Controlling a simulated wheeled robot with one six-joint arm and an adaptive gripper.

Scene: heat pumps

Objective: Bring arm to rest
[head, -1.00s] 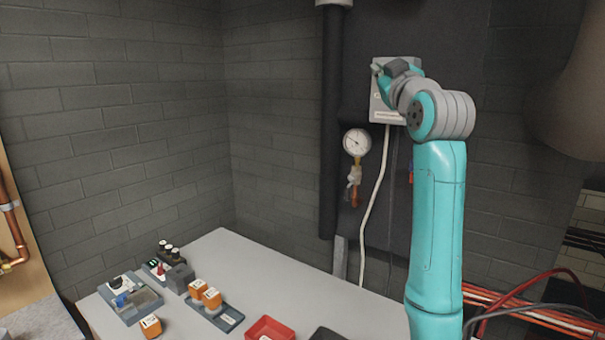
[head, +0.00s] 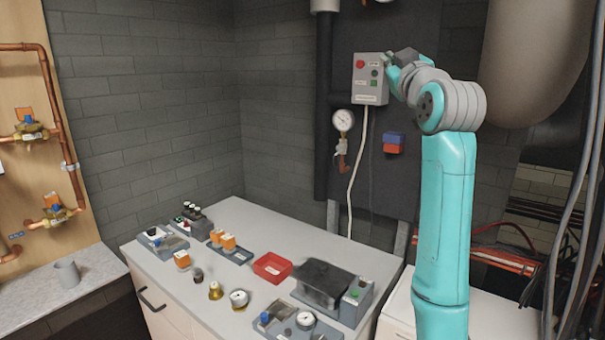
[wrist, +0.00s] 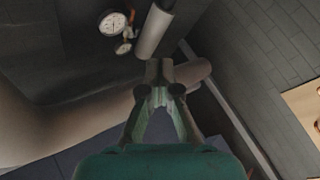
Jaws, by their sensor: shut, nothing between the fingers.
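My arm (head: 445,210) stands upright at the right of the head view, with its upper links folded toward the wall. A pressure gauge (wrist: 113,23) and a grey pipe (wrist: 155,30) appear beyond the fingertips.
A worktable (head: 205,284) holds a red tray (head: 272,267), orange-topped parts, a dark device (head: 325,283) and several small fittings. The wall gauge (head: 343,121) hangs below the box. A large tank (head: 535,65) is right of my arm. Copper piping (head: 60,110) is at the left.

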